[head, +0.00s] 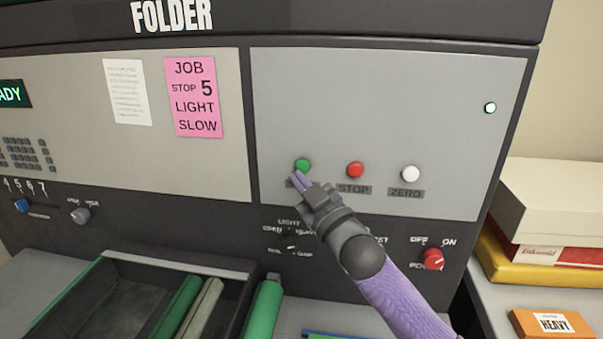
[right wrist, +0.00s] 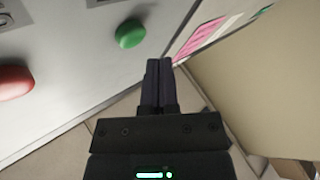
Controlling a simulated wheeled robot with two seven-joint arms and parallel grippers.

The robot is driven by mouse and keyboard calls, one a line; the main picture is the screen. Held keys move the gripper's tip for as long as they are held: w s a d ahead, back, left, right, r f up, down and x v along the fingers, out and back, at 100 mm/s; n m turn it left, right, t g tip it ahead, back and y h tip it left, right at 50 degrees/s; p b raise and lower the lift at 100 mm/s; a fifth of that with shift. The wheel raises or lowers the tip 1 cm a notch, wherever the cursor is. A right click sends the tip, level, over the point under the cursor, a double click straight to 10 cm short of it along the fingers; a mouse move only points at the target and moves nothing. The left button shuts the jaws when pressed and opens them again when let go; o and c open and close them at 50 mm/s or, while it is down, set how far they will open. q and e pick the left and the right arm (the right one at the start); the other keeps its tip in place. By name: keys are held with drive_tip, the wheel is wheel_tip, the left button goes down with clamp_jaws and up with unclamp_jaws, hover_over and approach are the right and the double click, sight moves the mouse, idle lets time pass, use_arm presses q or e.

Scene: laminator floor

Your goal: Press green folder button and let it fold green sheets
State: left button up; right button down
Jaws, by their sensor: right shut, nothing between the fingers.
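The green button (head: 302,165) is on the grey front panel of the folder, left of the red stop button (head: 355,169) and the white zero button (head: 410,173). My right gripper (head: 297,177) is shut and empty, its fingertips just below the green button in the head view. Green rolls or sheets (head: 263,312) lie at the tray (head: 200,262) at bottom left. My left gripper is not in view.
A pink note (head: 195,97) reads "JOB STOP 5 LIGHT SLOW". A red power knob (head: 432,258) is at lower right, partly beside my forearm. Boxes (head: 550,205) and an orange "HEAVY" pack (head: 551,325) stand at right.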

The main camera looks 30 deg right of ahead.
drive_tip(key=shift+w+d+r, duration=0.1)
drive_tip(key=shift+w+d, duration=0.2)
idle(0.6)
idle(0.4)
idle(0.9)
drive_tip(key=shift+w+d, duration=0.25)
drive_tip(key=shift+w, duration=0.1)
drive_tip(key=shift+w, duration=0.1)
